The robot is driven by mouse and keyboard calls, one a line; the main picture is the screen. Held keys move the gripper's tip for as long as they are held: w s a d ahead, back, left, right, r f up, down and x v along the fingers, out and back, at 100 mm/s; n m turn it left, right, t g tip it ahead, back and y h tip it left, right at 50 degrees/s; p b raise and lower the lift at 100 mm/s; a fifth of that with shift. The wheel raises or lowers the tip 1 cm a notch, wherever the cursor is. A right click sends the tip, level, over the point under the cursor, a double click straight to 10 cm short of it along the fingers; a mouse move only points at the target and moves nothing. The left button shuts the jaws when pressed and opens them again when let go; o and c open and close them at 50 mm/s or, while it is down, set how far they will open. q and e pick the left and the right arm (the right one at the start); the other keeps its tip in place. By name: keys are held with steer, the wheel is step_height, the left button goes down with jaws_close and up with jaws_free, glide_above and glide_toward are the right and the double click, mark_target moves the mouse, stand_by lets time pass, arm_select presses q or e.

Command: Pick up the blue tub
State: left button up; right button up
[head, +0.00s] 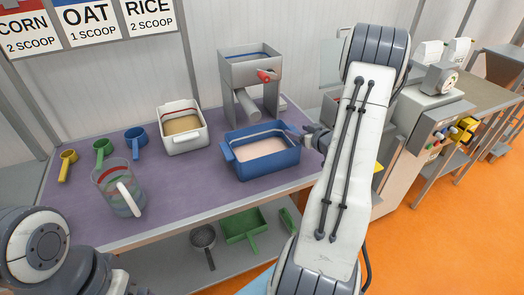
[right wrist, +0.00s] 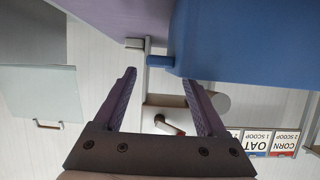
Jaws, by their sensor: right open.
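The blue tub (head: 262,168), a rectangular container with pale pinkish contents and a handle at its left end, stands upright on the purple table top (head: 185,205). My right gripper (head: 313,137) is just right of the tub's right end, partly hidden by my own arm. In the right wrist view my right gripper (right wrist: 158,75) is open and empty. The blue tub (right wrist: 240,40) fills the upper right there, and its short blue handle end lies just beyond the fingertips, apart from them. Of my left arm only a part shows at the lower left.
A white tub (head: 184,140), a clear jug (head: 112,195) and blue, green and yellow scoops stand left of the tub. A grey hopper machine (head: 250,72) with a red knob stands close behind it. Scoops lie on the lower shelf (head: 180,258).

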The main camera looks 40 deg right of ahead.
mark_target(293, 130)
steer(key=x, duration=0.3)
steer(key=shift+d+f, duration=0.1)
steer(key=shift+f, duration=0.15)
jaws_close()
steer(key=shift+r, duration=0.1)
steer(key=shift+r+p, duration=0.15)
steer(key=shift+p, duration=0.15)
